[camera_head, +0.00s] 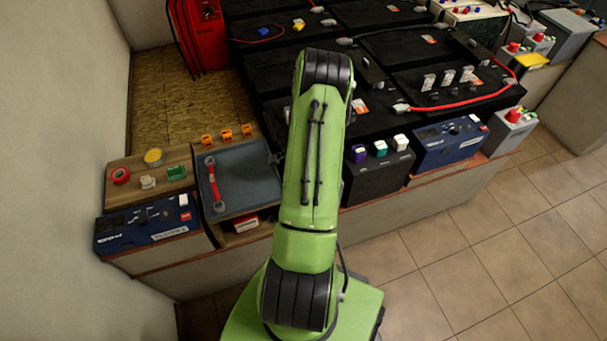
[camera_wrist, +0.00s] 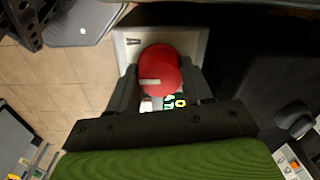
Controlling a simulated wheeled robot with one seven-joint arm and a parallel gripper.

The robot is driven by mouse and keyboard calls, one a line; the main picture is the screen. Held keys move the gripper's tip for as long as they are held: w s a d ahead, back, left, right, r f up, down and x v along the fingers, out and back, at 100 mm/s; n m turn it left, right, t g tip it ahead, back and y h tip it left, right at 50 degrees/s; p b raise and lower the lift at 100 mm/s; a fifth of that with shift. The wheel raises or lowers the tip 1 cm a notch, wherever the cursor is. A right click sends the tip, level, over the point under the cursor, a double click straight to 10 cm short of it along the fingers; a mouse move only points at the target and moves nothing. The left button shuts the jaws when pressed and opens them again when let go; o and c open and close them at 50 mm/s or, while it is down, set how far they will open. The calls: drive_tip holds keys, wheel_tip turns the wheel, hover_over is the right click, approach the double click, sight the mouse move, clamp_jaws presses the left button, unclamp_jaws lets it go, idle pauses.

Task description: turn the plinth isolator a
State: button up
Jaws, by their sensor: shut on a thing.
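The plinth isolator a shows in the wrist view as a pale grey box (camera_wrist: 126,38) marked with a letter A. Its round red knob (camera_wrist: 160,62) carries a white bar mark at its lower left. My gripper (camera_wrist: 160,88) has one finger on each side of the knob and is shut on it. Green and white lettering shows just below the knob, partly covered by my gripper. In the head view my green arm hides my gripper, and I cannot make out this isolator there.
In the head view, black battery blocks (camera_head: 430,52) fill the bench behind my arm. Tiled floor is clear at right.

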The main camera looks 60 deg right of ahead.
idle(0.3)
drive_tip(key=o, duration=1)
drive_tip(key=shift+o, duration=0.2)
wheel_tip(320, 180, up, 16)
drive_tip(key=p, duration=0.3)
drive_tip(key=shift+s+a+f+p, duration=0.15)
drive_tip(key=shift+s+p, duration=0.05)
drive_tip(key=shift+p, duration=0.15)
